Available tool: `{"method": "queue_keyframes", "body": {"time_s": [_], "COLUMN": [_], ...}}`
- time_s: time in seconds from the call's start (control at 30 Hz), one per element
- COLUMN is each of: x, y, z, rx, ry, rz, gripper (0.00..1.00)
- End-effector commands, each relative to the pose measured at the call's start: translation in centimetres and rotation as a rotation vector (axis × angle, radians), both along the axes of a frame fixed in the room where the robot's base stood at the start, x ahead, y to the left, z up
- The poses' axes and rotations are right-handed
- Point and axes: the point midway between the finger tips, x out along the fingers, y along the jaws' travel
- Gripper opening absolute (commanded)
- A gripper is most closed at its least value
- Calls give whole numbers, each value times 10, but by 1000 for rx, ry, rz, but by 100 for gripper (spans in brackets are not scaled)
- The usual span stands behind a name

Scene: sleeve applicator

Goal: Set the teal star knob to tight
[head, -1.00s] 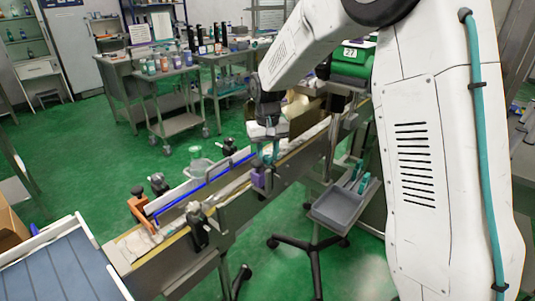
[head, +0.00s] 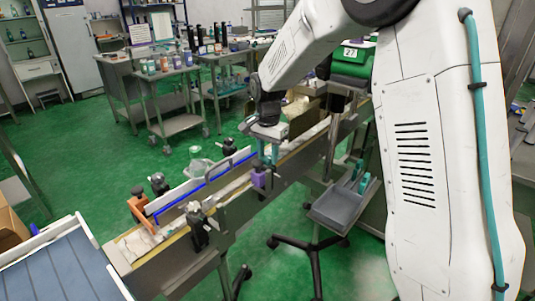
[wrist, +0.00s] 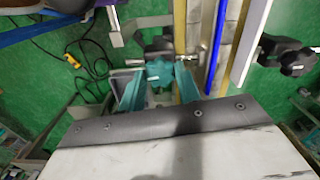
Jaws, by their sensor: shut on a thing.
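The teal star knob (wrist: 159,70) shows in the wrist view, partly hidden between the two teal fingers of my gripper (wrist: 160,86). The fingers sit on either side of it, and my gripper is shut on it. A dark clamp body and a thin metal rod lie just beyond the knob. In the head view my gripper (head: 267,152) points down at the near side of the conveyor (head: 165,262), just above a purple block (head: 260,179). The knob cannot be made out there. The knob's setting marks cannot be read in either view.
A blue rail (wrist: 215,45) runs along the conveyor, right of the knob in the wrist view. A black knob (wrist: 290,56) stands farther right. In the head view a grey tray (head: 332,212) on a wheeled stand is right of the conveyor. Green floor is open to the left.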

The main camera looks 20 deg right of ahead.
Motion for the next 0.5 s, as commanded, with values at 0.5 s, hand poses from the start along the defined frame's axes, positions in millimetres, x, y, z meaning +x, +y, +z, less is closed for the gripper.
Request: {"method": "queue_keyframes", "body": {"time_s": [0.5], "x": [2], "y": [0], "z": [2], "rx": [0], "ry": [-6], "rz": [-152], "gripper": [10]}}
